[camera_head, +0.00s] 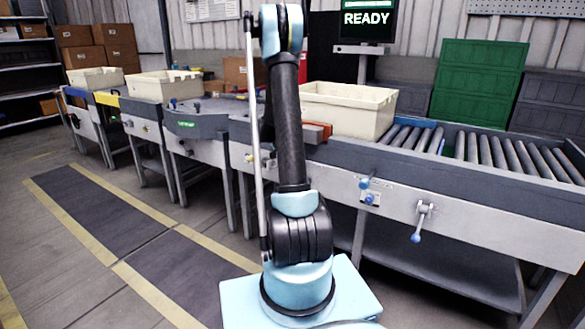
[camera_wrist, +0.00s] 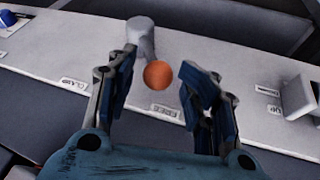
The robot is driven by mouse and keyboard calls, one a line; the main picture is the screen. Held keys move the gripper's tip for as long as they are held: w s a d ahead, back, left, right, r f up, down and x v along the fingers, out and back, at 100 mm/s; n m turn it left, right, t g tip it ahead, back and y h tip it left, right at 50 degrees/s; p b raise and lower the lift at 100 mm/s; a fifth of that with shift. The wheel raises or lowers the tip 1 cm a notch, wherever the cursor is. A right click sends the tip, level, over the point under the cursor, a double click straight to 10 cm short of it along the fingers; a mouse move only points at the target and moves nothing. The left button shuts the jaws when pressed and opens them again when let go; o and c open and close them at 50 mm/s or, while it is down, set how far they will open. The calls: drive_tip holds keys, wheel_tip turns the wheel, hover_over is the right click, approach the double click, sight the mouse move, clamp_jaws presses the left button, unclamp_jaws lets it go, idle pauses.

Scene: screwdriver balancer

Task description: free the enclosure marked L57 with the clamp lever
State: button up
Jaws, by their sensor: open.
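In the wrist view, an orange ball knob (camera_wrist: 157,75) shows in front of a grey stub (camera_wrist: 142,38) on the light panel, apparently the clamp lever. The knob appears nearest the FREE label (camera_wrist: 166,110); the CLAMP label (camera_wrist: 75,86) is farther left. My gripper (camera_wrist: 158,62) is open. Its fingers stand on either side of the knob in the picture, with visible gaps on both sides; I cannot tell the depth. In the head view my gripper is hidden behind my arm. I can read no L57 mark on any enclosure.
In the wrist view, a pale block (camera_wrist: 298,97) stands at the right by an UP label. In the head view, a cream bin (camera_head: 345,108) sits beside the roller conveyor (camera_head: 500,152). A blue-tipped lever (camera_head: 420,222) is on the front panel. A screen (camera_head: 367,19) reads READY.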

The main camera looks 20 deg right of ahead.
drive_tip(key=shift+r, duration=0.1)
drive_tip(key=v, duration=1.1)
drive_tip(key=shift+a+r, duration=0.25)
